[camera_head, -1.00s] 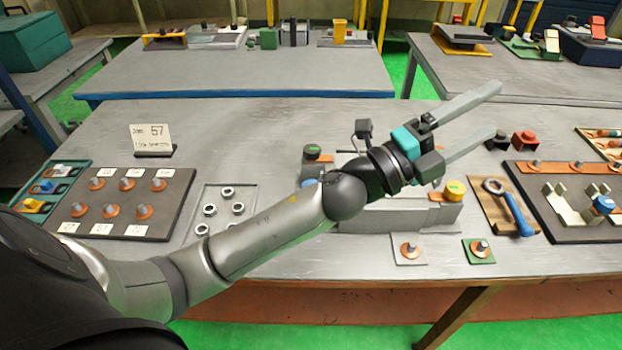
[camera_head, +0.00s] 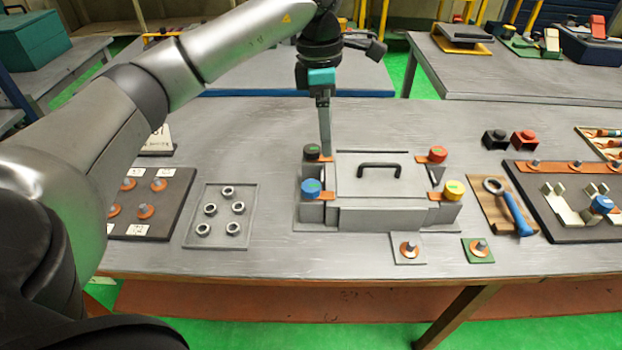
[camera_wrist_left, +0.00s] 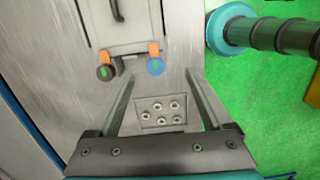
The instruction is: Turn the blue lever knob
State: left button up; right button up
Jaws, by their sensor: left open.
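The blue lever knob (camera_head: 311,188) sits at the front left corner of a grey box fixture (camera_head: 380,216), on an orange lever. My right gripper is out of view.
A tray of nuts (camera_head: 218,214) is to the left. A wrench board (camera_head: 480,202) is to the right.

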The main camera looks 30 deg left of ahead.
pick_arm(q)
jog(key=a+y, duration=0.1)
jog(key=a, duration=0.2)
send_near(311, 185)
notch_tip(311, 185, down, 9)
jog(key=shift+w+d+r+b, duration=0.1)
jog(key=shift+d+r+b, duration=0.1)
jog(key=shift+b, duration=0.1)
grip_shut()
dwell(0.6)
